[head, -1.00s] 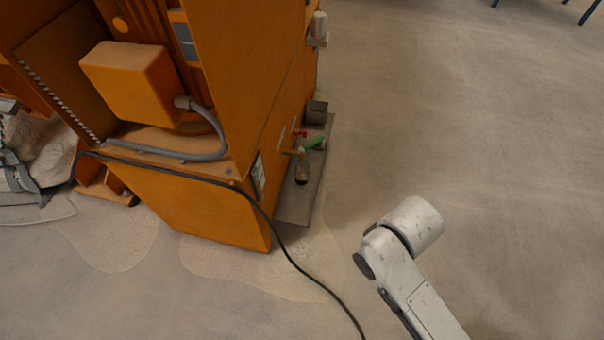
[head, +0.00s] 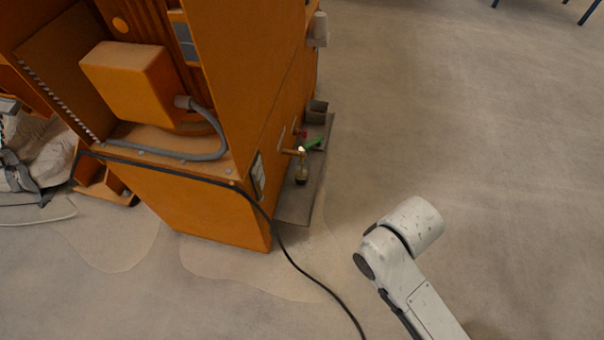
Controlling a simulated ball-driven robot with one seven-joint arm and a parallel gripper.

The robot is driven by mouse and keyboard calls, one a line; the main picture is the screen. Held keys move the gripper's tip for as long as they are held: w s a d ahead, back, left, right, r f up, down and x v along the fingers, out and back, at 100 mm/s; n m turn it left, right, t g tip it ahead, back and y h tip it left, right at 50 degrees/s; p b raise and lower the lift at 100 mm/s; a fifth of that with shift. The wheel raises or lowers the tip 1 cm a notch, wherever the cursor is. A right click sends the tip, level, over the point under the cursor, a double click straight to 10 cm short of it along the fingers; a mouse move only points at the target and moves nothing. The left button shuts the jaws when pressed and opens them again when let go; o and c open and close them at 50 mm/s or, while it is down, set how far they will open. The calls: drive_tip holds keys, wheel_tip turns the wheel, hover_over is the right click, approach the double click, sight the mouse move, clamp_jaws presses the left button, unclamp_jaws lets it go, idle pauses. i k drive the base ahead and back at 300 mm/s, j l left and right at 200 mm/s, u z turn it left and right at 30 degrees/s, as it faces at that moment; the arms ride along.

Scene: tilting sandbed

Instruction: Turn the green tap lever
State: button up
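The green tap lever (head: 314,143) is small in the head view, on the right-hand side of the orange machine (head: 215,210). A red part (head: 301,134) sits just left of it. A brass-coloured tap spout (head: 292,151) sticks out below and left of the lever. A small bottle-like vessel (head: 301,172) stands under the spout; its details are too small to tell. My white arm shows at the lower right, apart from the lever. My gripper is not in view.
A grey plate (head: 296,208) lies along the machine's side, with a grey box (head: 316,112) at its far end. A black cable (head: 290,258) runs from the machine across the floor. The floor right of the machine is clear. Blue legs (head: 588,12) show at the top right.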

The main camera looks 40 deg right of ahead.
sight(301, 149)
drive_tip(key=i+l, duration=0.15)
drive_tip(key=l, duration=0.25)
drive_tip(key=i+l, duration=0.2)
drive_tip(key=l, duration=0.2)
drive_tip(key=i+l, duration=0.15)
drive_tip(key=l, duration=0.25)
drive_tip(key=i+l, duration=0.2)
drive_tip(key=l, duration=0.15)
drive_tip(key=u, duration=0.05)
